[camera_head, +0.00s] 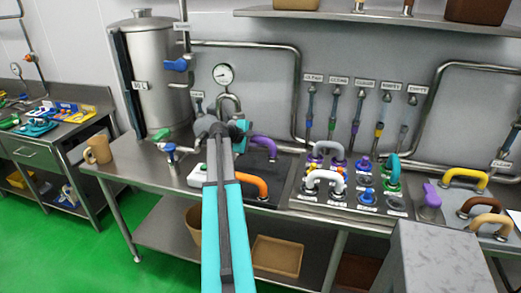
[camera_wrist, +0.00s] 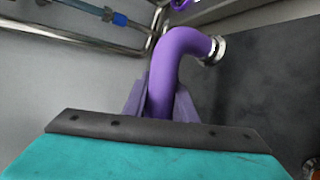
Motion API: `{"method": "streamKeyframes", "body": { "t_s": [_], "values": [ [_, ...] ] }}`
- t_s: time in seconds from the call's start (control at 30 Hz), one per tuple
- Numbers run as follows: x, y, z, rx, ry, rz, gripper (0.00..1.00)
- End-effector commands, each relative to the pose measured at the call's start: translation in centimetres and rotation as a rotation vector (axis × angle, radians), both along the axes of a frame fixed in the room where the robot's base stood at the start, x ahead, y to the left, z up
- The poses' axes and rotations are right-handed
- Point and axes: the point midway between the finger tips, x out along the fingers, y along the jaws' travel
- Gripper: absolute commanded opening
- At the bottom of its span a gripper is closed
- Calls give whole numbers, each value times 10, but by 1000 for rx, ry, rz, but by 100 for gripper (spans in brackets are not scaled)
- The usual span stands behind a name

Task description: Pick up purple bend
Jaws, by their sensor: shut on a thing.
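The purple bend (camera_head: 263,147) is a curved pipe over the black mat on the middle bench. In the wrist view the purple bend (camera_wrist: 182,58) rises between my fingers and curves right to a metal end ring. My gripper (camera_wrist: 160,103) is shut on one leg of it. In the head view my gripper (camera_head: 244,138) is partly hidden by my own arm. The lower part of the held leg is hidden behind the gripper body. I cannot tell whether the bend touches the mat.
An orange bend (camera_head: 249,185) lies close by on the black mat (camera_head: 285,172). A steel panel (camera_head: 310,197) with several ports and bends stands to the right. A tank (camera_head: 158,75) stands behind left, and wall pipes run behind. A mug (camera_head: 98,150) is at the left end.

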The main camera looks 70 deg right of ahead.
Motion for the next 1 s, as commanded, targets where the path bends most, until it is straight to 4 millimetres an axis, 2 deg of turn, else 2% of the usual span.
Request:
{"method": "streamKeyframes", "body": {
  "t_s": [0.27, 0.87, 1.0],
  "values": [
    [0, 0, 13, -3, 1, 1, 0],
    [1, 0, 13, -2, 1, 2, 0],
    [8, 3, 13, -2, 1, 16, 0]
  ]
}}
